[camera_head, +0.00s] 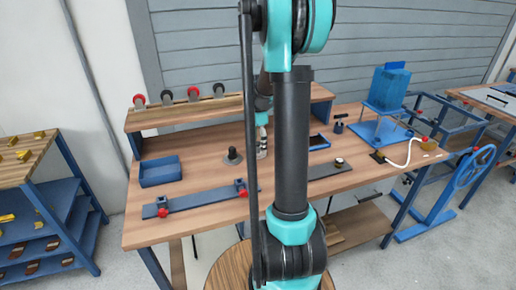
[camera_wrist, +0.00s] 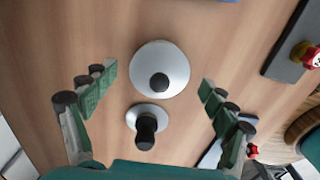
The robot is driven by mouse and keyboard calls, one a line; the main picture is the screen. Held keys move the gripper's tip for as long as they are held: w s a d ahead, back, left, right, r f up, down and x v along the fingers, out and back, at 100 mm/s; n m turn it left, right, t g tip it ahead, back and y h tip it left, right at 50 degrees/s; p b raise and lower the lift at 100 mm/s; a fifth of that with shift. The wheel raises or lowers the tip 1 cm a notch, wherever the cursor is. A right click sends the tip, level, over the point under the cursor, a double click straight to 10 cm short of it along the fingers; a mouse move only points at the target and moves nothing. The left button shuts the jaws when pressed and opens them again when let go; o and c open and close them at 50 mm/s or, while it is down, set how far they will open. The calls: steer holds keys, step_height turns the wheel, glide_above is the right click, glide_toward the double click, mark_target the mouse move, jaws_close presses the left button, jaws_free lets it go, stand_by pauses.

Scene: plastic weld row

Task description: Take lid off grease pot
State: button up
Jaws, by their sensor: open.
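The grease pot seems to be the pale round thing under my gripper, capped by a light grey lid (camera_wrist: 178,60) with a black knob (camera_wrist: 160,82). In the head view the pale pot (camera_head: 262,147) stands on the bench, partly hidden by my arm. My gripper (camera_wrist: 155,92) is open and points down over the bench; its green-padded fingers are spread to the left and right of the lid and apart from it. The lid lies slightly beyond the fingertips in the wrist view. Nothing is held.
A smaller disc with a tall black handle (camera_wrist: 146,130) stands close to the pot; it also shows in the head view (camera_head: 233,157). A blue tray (camera_head: 160,171), a blue strip with red clamps (camera_head: 200,202) and a dark plate (camera_head: 325,170) lie around. Bare wood lies between.

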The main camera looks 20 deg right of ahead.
steer(key=c, duration=1.5)
steer(key=shift+r, duration=0.1)
steer(key=shift+c, duration=0.2)
